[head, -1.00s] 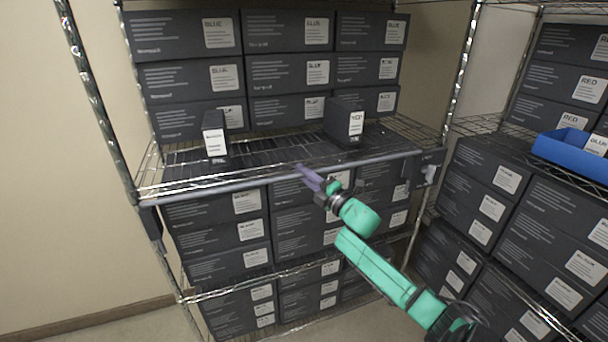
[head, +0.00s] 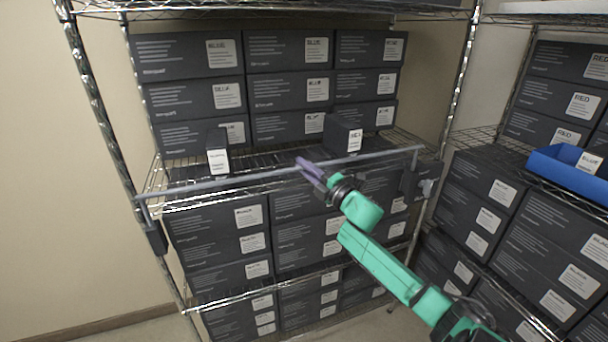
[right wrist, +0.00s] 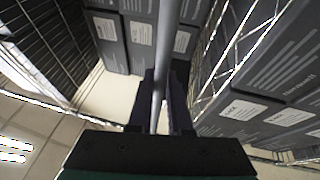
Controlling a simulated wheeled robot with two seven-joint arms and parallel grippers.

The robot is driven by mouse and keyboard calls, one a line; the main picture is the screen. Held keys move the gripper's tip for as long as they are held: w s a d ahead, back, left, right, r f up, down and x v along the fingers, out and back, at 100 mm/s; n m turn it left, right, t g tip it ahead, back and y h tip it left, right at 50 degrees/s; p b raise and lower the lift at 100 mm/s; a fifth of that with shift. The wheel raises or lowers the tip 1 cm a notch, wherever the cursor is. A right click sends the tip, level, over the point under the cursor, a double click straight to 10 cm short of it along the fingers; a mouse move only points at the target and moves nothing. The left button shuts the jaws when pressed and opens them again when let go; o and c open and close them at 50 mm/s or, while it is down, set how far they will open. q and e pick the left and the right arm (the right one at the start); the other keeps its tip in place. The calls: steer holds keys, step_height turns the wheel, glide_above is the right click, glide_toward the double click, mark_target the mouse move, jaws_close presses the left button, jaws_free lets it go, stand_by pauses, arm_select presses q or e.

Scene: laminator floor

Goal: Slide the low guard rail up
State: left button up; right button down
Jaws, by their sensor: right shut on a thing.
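The guard rail (head: 240,181) is a thin grey bar across the front of the middle shelf. It stands a little above the shelf's front edge, on short uprights that rise from a dark bracket at the left (head: 156,238) and one at the right (head: 408,182). My right gripper (head: 307,166) is shut on the rail near its middle. In the right wrist view the rail (right wrist: 167,50) runs between the two dark fingers (right wrist: 160,100). My left gripper is in neither view.
Behind the rail, two small dark boxes with white labels stand on the shelf, one at the left (head: 217,158) and one at the right (head: 343,136). Dark boxes fill the shelves above and below. A blue bin (head: 565,168) sits on the right-hand rack.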

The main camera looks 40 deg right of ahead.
steer(key=shift+d+r, duration=0.1)
steer(key=shift+r, duration=0.3)
steer(key=c, duration=0.8)
jaws_free()
steer(key=shift+c, duration=0.2)
steer(key=shift+f, duration=0.1)
steer(key=shift+s+f, duration=0.1)
steer(key=shift+s+f+b, duration=0.15)
steer(key=shift+s+b, duration=0.05)
steer(key=shift+b, duration=0.1)
steer(key=s+f+b, duration=0.2)
steer(key=s+b, duration=0.1)
steer(key=s, duration=1)
steer(key=shift+s+d, duration=0.35)
steer(key=shift+d, duration=0.05)
